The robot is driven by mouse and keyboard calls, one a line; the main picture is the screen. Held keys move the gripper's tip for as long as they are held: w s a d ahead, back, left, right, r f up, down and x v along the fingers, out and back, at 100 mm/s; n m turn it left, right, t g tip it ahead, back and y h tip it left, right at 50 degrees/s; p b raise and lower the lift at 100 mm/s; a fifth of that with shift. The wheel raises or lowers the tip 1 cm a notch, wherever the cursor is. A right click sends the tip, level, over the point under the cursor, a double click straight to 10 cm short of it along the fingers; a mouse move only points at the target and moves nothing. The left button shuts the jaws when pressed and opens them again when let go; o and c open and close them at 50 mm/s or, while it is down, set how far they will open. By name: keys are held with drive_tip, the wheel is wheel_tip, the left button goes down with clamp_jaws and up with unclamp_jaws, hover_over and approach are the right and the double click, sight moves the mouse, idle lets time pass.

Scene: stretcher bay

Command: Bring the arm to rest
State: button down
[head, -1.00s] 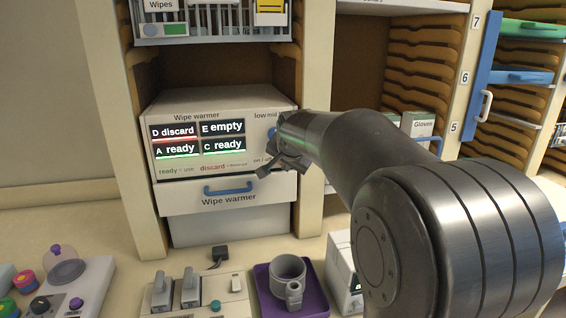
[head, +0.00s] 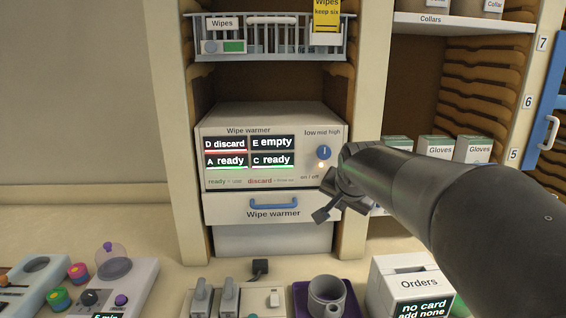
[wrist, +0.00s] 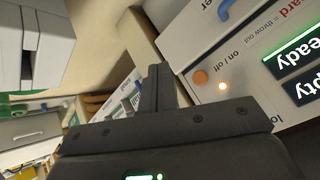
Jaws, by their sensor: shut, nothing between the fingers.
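My gripper (head: 330,198) is at the right front of the wipe warmer (head: 222,181), in front of its right edge in the head view. In the wrist view my gripper's fingers (wrist: 159,88) are together with nothing between them. The warmer's panel reads D discard, E empty, A ready, C ready. Its blue dial (head: 324,153) and a lit orange light (head: 323,166) show just left of my gripper. In the wrist view an orange on/off button (wrist: 201,77) and a glowing light lie right of the fingers. I cannot tell whether the fingers touch the warmer.
A wire basket of wipes (head: 268,50) hangs above the warmer. Glove boxes (head: 436,148) stand on the right shelf. An Orders box (head: 412,285), a purple tray (head: 300,300) with a grey cup (head: 328,294) and a switch unit (head: 235,300) stand on the counter below.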

drive_tip(key=s+a+f+n+g, duration=0.1)
drive_tip(key=s+f+n, duration=0.2)
drive_tip(key=s, duration=1)
drive_tip(key=s+a+f+n+g, duration=0.1)
drive_tip(key=s+f+n, duration=0.3)
drive_tip(key=s, duration=1)
wheel_tip(320, 180, down, 2)
drive_tip(key=shift+s+a+f+g+y, duration=0.2)
drive_tip(key=shift+a+f+g+y, duration=0.1)
drive_tip(key=shift+a+y, duration=0.1)
